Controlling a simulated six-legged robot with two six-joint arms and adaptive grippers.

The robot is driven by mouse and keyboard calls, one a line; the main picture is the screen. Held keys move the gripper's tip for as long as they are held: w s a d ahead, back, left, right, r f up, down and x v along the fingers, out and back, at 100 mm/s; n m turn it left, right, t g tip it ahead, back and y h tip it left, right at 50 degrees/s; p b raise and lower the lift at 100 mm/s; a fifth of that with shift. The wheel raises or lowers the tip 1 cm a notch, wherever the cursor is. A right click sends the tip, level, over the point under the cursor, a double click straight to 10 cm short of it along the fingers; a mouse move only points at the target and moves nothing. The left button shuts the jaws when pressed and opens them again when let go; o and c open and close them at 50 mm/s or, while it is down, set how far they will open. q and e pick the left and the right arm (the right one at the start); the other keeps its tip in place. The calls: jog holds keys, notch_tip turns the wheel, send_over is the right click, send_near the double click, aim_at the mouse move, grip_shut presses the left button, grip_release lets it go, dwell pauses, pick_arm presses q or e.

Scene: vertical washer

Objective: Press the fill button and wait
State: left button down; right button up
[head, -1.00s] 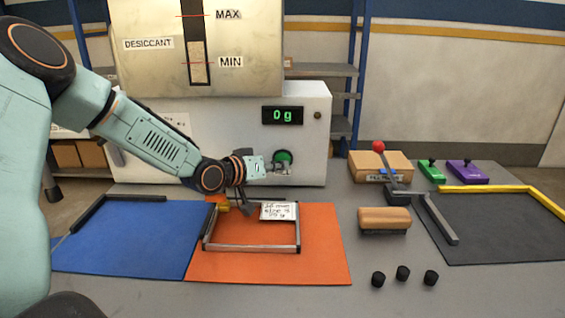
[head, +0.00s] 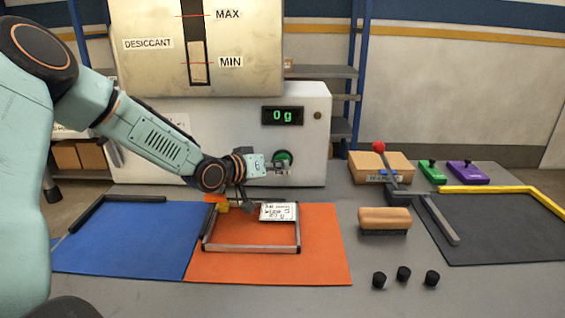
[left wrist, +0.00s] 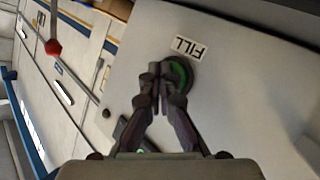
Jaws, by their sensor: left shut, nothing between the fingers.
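The green fill button (head: 283,157) is on the front of the white machine (head: 230,120). In the left wrist view the button (left wrist: 180,74) shows beside a "FILL" label (left wrist: 186,47), partly hidden behind my fingers. My left gripper (head: 280,167) is shut and empty, with its fingertips at the button; I cannot tell whether they touch it. The shut fingertips (left wrist: 158,72) overlap the button's edge in the wrist view. The green display (head: 283,116) reads 0 g. The desiccant gauge (head: 197,60) shows a level a little above MIN. My right gripper is not in view.
A metal frame (head: 250,249) with a white label card (head: 279,211) lies on the orange mat (head: 325,260). A blue mat (head: 120,250) lies left. A red-knobbed lever (head: 379,147), a brush (head: 384,220) and several black caps (head: 403,273) are to the right.

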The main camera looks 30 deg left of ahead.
pick_arm(q)
jog(key=shift+w+a, duration=0.15)
jog(key=shift+w, duration=0.1)
jog(key=shift+s, duration=0.1)
dwell(0.5)
jog(key=shift+s+r, duration=0.1)
jog(key=shift+s, duration=0.05)
jog(key=shift+s+d+p, duration=0.45)
jog(key=shift+s+p, duration=0.05)
jog(key=shift+p, duration=0.25)
jog(key=shift+s, duration=0.1)
jog(key=shift+d, duration=0.1)
